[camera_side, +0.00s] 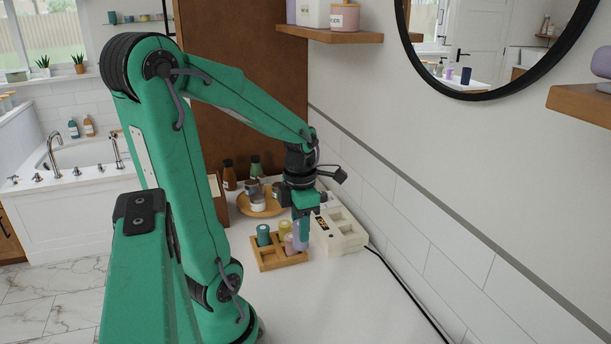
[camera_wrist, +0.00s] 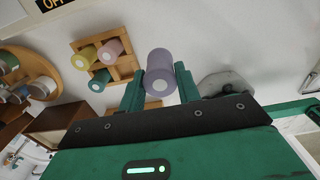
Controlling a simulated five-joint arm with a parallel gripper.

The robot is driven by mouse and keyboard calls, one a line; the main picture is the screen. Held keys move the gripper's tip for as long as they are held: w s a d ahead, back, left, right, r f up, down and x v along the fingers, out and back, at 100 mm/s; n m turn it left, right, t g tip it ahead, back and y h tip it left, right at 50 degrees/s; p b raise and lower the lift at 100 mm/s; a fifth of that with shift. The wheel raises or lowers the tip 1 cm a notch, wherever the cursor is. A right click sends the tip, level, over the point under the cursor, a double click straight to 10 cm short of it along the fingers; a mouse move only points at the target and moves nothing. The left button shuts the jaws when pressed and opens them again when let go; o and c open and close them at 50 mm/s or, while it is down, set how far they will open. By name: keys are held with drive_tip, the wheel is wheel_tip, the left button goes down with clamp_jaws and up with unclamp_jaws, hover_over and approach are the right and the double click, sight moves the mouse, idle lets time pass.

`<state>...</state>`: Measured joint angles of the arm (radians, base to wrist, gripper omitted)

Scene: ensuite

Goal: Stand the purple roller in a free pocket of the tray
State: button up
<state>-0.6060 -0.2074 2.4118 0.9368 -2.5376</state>
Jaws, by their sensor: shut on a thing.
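The purple roller (camera_wrist: 158,64) is held between the two fingers of my gripper (camera_wrist: 160,75) in the wrist view, with a pale round end facing the camera. In the side view the purple roller (camera_side: 299,240) shows below my gripper (camera_side: 301,226), by the right end of the wooden tray (camera_side: 278,265). In the wrist view the tray (camera_wrist: 125,72) lies left of the held roller, apart from it in the picture. A teal roller (camera_side: 263,236), a pink roller (camera_side: 284,228) and a yellow roller (camera_side: 289,245) stand in its pockets. At least one pocket looks empty.
A round wooden tray (camera_side: 260,211) with jars is behind, near bottles (camera_side: 229,175). A dark cable (camera_side: 400,283) runs along the wall. The front counter is clear.

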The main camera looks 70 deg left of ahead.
drive_tip(key=s+a+f, duration=0.5)
drive_tip(key=a+f, duration=0.2)
drive_tip(key=a, duration=0.3)
drive_tip(key=shift+a, duration=0.15)
drive_tip(key=shift+s+f, duration=0.1)
drive_tip(key=shift+f, duration=1.9)
drive_tip(key=shift+f, duration=0.1)
drive_tip(key=o, duration=0.7)
wheel_tip(320, 180, up, 12)
